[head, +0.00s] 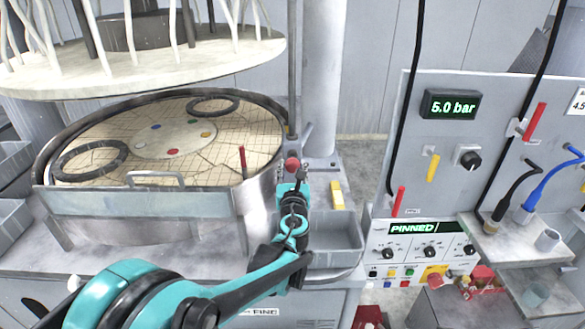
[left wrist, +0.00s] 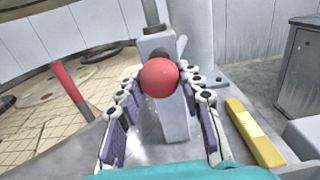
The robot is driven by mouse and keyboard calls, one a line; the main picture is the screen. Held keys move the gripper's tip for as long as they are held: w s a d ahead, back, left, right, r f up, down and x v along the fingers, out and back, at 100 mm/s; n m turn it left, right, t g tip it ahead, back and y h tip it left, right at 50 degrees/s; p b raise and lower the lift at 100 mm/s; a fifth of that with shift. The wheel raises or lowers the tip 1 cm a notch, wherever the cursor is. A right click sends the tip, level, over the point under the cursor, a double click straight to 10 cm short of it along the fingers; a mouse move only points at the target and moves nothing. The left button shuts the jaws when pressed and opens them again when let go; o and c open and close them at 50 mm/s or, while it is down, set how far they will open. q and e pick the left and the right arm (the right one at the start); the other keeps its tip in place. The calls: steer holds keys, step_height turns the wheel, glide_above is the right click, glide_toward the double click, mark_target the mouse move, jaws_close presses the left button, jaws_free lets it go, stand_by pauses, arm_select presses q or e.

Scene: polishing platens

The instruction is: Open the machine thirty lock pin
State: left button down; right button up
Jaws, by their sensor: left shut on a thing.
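The lock pin's red ball knob (head: 292,163) sits on a grey post beside the round platen tub. In the left wrist view the red knob (left wrist: 160,77) is between the fingertips. My left gripper (head: 297,178) is shut on the knob; its two fingers (left wrist: 159,90) flank it on either side. The pin's shaft is hidden behind the knob. A display reading "PINNED" (head: 427,228) is lit green on the control panel. My right gripper is not in view.
The round platen (head: 225,145) with two dark rings lies to the left, under a raised upper plate (head: 190,62). A red-topped rod (head: 243,160) stands at its rim. A yellow block (head: 337,194) and a grey tray (head: 334,238) are close right of the gripper.

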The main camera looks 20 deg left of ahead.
arm_select(q)
steer(key=v, duration=0.5)
steer(key=shift+p, duration=0.3)
steer(key=c, duration=1)
jaws_free()
steer(key=shift+s, duration=0.15)
steer(key=v, duration=1.2)
steer(key=shift+r, duration=0.1)
